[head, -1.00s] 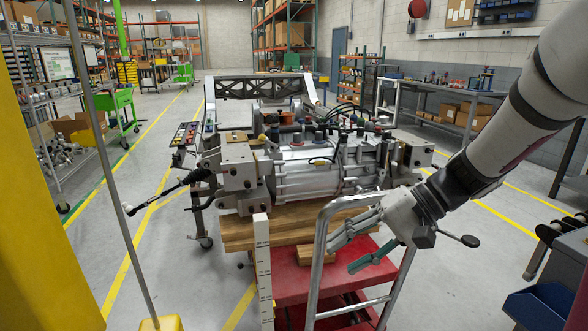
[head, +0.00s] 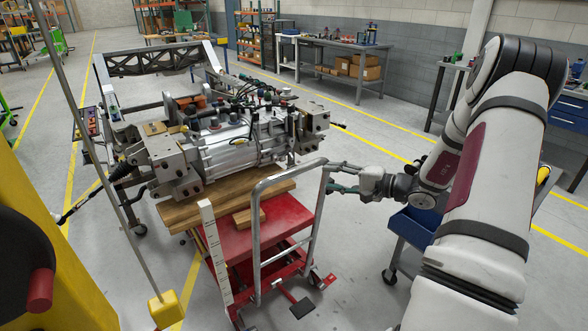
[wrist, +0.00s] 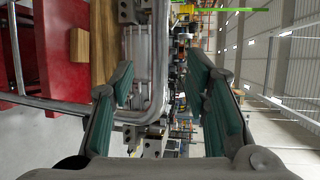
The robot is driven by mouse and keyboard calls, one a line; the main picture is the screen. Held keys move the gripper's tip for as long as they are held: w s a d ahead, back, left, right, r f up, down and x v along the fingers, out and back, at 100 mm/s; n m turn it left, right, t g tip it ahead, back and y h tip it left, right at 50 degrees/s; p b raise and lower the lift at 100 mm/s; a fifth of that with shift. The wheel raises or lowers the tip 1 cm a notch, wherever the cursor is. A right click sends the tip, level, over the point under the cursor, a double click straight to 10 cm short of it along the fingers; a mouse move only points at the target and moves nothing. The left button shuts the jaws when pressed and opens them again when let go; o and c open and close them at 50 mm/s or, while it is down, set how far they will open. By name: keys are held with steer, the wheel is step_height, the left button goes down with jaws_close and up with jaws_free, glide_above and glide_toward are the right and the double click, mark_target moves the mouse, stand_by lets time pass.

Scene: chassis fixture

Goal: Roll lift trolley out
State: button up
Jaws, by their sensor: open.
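The red lift trolley (head: 275,238) stands under the machine unit (head: 235,145), with wooden blocks (head: 190,207) between its deck and the unit. Its grey tubular push handle (head: 257,235) rises at the near end. My gripper (head: 333,178) is open beside the handle's right upper corner. In the wrist view, the bent handle tube (wrist: 157,95) shows between the green-padded fingers (wrist: 165,95), nearer the left finger, which hides part of it. I cannot tell whether a finger touches the tube. The red deck (wrist: 55,50) shows at left there.
A measuring post (head: 215,250) stands at the deck's near left corner. A yellow column (head: 50,240) fills the left edge. A blue-bin cart (head: 410,228) stands beneath my arm at right. A workbench (head: 355,62) is behind. Floor between trolley and cart is clear.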

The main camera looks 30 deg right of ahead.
mark_target(299, 172)
steer(key=x, duration=1.3)
steer(key=shift+w+a+f+p, duration=0.15)
steer(key=shift+w+f+p, duration=0.05)
steer(key=shift+w+p, duration=0.1)
jaws_close()
